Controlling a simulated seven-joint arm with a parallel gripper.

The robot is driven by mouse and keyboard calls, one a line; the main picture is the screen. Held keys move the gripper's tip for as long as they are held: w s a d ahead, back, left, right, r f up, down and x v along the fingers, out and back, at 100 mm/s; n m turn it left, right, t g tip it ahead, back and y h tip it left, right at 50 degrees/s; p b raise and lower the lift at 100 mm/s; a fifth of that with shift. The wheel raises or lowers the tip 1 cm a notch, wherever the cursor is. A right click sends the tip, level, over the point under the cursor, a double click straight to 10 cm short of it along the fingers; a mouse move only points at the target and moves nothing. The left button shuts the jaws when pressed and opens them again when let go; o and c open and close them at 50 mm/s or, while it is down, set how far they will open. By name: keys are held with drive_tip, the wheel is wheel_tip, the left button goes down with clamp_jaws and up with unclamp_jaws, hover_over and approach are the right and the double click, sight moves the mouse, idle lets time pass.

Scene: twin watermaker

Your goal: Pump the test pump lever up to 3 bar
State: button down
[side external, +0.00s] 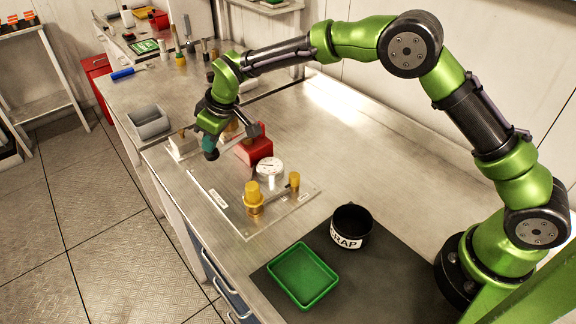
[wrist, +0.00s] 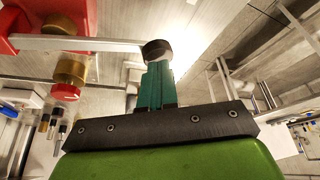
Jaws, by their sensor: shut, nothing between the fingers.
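The red test pump body (side external: 258,149) stands on the bench behind a round white gauge (side external: 270,168); the gauge reading is too small to make out. In the wrist view the pump's red body (wrist: 40,18) shows at upper left. The pale flat lever (wrist: 85,44) runs from it to a black knob (wrist: 157,50). My gripper (side external: 209,145) is shut and empty, its teal fingers pointing down at the knob end. In the wrist view the tips of my gripper (wrist: 157,68) are at the knob, apparently against it; I cannot tell whether they touch.
A plate with yellow-capped fittings (side external: 254,198) lies in front of the pump. A green tray (side external: 302,275) and a black scrap pot (side external: 351,226) stand on a dark mat. A grey bin (side external: 149,121) sits at the bench's left edge.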

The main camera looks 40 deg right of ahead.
drive_tip(key=shift+f, duration=0.55)
drive_tip(key=shift+r, duration=2.4)
idle(0.6)
idle(1.9)
idle(2.1)
idle(0.4)
